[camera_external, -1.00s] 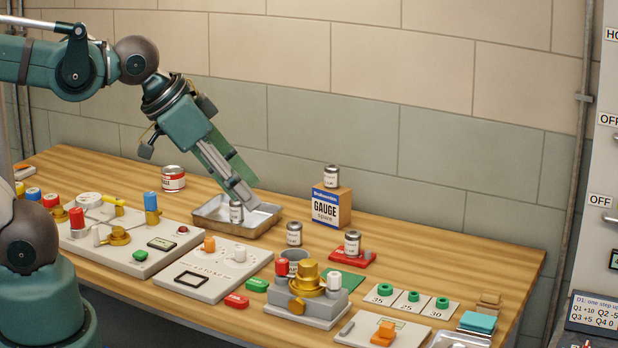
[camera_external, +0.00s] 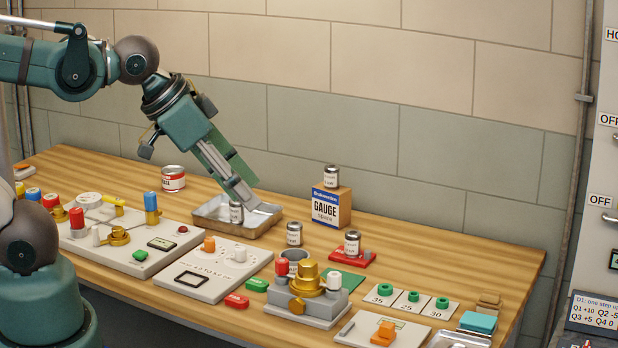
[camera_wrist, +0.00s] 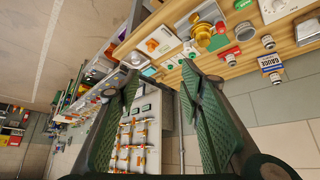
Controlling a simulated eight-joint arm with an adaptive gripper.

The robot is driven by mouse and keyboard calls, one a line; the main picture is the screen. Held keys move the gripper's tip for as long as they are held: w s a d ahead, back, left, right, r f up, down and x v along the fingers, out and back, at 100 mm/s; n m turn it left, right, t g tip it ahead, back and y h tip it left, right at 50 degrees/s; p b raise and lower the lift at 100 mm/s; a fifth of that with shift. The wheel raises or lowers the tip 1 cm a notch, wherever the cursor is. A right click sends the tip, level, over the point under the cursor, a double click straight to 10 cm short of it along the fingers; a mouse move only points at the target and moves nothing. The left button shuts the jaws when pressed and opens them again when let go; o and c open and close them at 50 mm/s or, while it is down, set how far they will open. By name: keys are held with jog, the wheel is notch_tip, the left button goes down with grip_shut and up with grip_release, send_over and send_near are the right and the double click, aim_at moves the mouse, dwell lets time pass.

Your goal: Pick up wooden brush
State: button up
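A small orange-brown object (camera_external: 22,171) at the far left end of the bench is too small to identify. My gripper (camera_external: 244,194) points down over the metal tray (camera_external: 263,222) in the external view, beside a small white-labelled can (camera_external: 236,212). Whether it touches the can or tray cannot be told. In the wrist view my gripper (camera_wrist: 160,72) has its two green fingers spread apart, with nothing visible held between them.
A gauge box (camera_external: 331,206) with a can on top stands right of the tray. Control panels (camera_external: 206,271) and a brass valve block (camera_external: 308,304) line the front. Bare wood shows right of the gauge box.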

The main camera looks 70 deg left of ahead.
jog(key=shift+w+r, duration=0.1)
jog(key=m+g+h, duration=0.3)
jog(key=m+g, duration=0.1)
jog(key=m, duration=0.5)
send_over(490, 292)
jog(key=s+a, duration=0.2)
notch_tip(490, 292, down, 25)
jog(key=shift+d+b, duration=0.2)
jog(key=shift+b, duration=0.25)
jog(key=shift+x, duration=1.35)
